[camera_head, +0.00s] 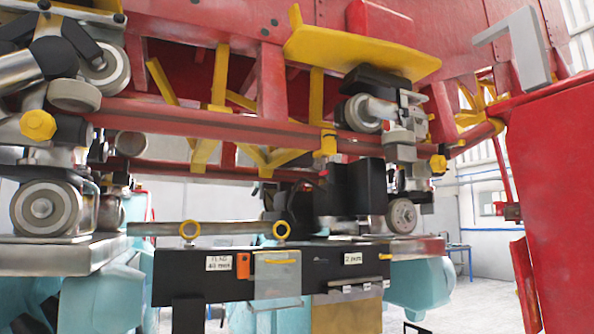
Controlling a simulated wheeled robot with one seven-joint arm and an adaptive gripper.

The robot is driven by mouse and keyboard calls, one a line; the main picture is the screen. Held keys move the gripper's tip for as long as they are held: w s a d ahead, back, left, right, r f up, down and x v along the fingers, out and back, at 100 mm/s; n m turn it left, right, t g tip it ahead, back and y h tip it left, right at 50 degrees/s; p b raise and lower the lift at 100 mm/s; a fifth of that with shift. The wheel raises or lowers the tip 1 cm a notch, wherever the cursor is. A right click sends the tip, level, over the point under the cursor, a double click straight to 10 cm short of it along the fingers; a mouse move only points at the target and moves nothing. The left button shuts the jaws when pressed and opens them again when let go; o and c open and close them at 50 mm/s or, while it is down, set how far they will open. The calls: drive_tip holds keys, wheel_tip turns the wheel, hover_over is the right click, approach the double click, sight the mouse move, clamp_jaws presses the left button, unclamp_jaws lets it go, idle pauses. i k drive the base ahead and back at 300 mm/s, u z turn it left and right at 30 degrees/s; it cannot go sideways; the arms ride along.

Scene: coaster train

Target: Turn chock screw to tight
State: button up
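I cannot clearly pick out the chock screw. A dark block (366,187) stands by the lower wheel (402,216) of the right wheel assembly, with a dark rounded part (300,208) to its left. Whether these belong to the chock is not clear. A yellow hex-shaped head (438,164) shows on the right wheel assembly, and a similar yellow head (38,125) on the left one. The red coaster train (230,130) sits above on its wheels. I cannot make out my gripper in this view.
A large red cabinet-like body (555,180) fills the right side. Light blue supports (425,285) are below. Open floor shows at the lower right.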

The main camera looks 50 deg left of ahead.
sight(324, 172)
drive_tip(key=k, duration=0.2)
drive_tip(key=u, duration=0.85)
